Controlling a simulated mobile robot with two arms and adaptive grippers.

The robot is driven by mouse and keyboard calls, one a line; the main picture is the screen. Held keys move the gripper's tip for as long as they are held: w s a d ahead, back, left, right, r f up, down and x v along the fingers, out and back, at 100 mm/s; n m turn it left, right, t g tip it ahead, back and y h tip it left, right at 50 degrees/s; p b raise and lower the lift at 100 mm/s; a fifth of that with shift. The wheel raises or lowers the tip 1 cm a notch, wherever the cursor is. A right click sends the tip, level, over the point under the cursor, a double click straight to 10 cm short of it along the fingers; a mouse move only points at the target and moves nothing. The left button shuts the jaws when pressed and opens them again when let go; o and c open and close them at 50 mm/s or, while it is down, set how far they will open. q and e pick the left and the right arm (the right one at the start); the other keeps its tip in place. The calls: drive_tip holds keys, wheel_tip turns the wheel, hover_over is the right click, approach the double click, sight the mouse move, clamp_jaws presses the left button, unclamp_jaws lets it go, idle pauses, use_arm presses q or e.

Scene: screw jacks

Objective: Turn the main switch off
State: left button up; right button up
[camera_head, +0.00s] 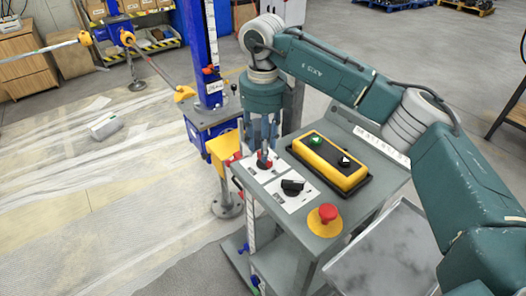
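A grey control panel stands in the middle right. At its far left corner a red knob (264,163) sits on a white plate; it looks like the main switch, though no label is readable. My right gripper (264,151) points down right over this red knob, its fingertips at or beside it. The fingers partly hide the knob, and I cannot tell whether they touch or grip it. A black rotary knob (292,187) sits on another white plate nearer the front. My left gripper is out of view.
A yellow and black button box (329,163) and a red emergency stop button (328,213) share the panel. A blue screw jack column (212,60) stands just behind, with a shaft running left. A metal tray (385,255) is at the lower right.

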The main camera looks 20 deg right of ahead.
wheel_tip(320, 180, up, 9)
idle(0.5)
